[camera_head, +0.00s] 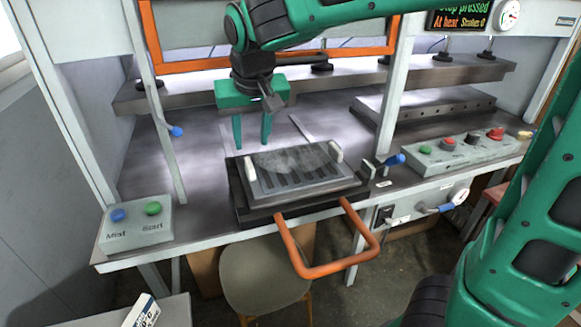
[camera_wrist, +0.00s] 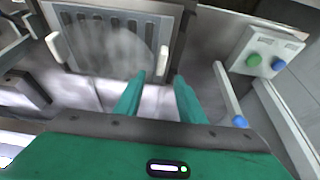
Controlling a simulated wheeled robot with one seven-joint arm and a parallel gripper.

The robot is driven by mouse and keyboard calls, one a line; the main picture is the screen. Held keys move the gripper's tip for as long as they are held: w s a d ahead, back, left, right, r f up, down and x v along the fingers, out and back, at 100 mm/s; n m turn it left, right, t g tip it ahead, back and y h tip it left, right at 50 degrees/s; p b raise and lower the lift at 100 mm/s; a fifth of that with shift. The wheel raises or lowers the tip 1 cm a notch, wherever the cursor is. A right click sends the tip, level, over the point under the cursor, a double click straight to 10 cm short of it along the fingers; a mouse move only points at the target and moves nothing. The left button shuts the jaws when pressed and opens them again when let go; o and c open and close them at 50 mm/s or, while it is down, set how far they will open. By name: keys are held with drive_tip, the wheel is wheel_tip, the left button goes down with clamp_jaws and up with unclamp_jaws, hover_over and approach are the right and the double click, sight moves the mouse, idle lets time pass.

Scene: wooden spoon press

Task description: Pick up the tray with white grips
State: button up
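The tray (camera_head: 270,182) is a grey slotted plate with a white grip at each end, and it lies on a dark base at the front edge of the press table. It also shows at the top of the wrist view (camera_wrist: 112,68), with both white grips visible. A pale, hazy round patch covers part of its top. My green gripper (camera_head: 252,143) is above the table, behind the tray's left part, fingers pointing down. In the wrist view my gripper (camera_wrist: 157,82) has its two fingers apart with nothing between them; one fingertip appears near a white grip, but I cannot tell whether they touch.
An orange loop handle (camera_head: 330,268) sticks out below the tray. A Mist/Start button box (camera_head: 137,224) stands at left, a control panel (camera_head: 462,152) at right. A stool (camera_head: 265,275) stands in front.

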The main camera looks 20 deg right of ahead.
hover_over(249, 163)
drive_tip(key=s, duration=0.3)
drive_tip(key=f, duration=0.4)
drive_tip(key=shift+w+d+f, duration=0.2)
drive_tip(key=shift+w+f, duration=0.05)
drive_tip(key=shift+f, duration=0.1)
drive_tip(key=shift+a+x, duration=0.2)
drive_tip(key=shift+x, duration=2.4)
drive_tip(key=shift+c, duration=0.2)
clamp_jaws()
